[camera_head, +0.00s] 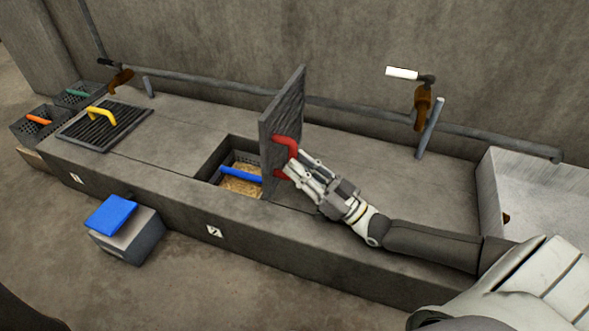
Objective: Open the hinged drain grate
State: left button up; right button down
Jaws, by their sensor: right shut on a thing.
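The hinged drain grate (284,112) stands about upright at the right side of a square opening in the concrete counter. Its red handle (285,142) faces right. My right gripper (291,166) is shut on the red handle, with the arm coming in from the lower right. In the opening sits a basket of grain (241,184) with a blue handle (240,174); the grate and counter edge hide part of it. A second grate (93,133) with a yellow handle (101,115) lies flat at the left. My left gripper is not in view.
A grey box with a blue top (111,214) stands on the floor before the counter (160,186). Perforated baskets (38,122) sit at the far left. Taps (422,103) and a wall pipe run behind. A pale basin (535,190) is at the right.

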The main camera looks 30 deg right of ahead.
jog(key=shift+f, duration=0.1)
jog(key=c, duration=1.4)
grip_release()
jog(key=shift+o, duration=0.2)
jog(key=s+d, duration=0.6)
jog(key=s, duration=0.5)
jog(key=shift+s+d+f, duration=0.15)
jog(key=shift+s+f, duration=0.05)
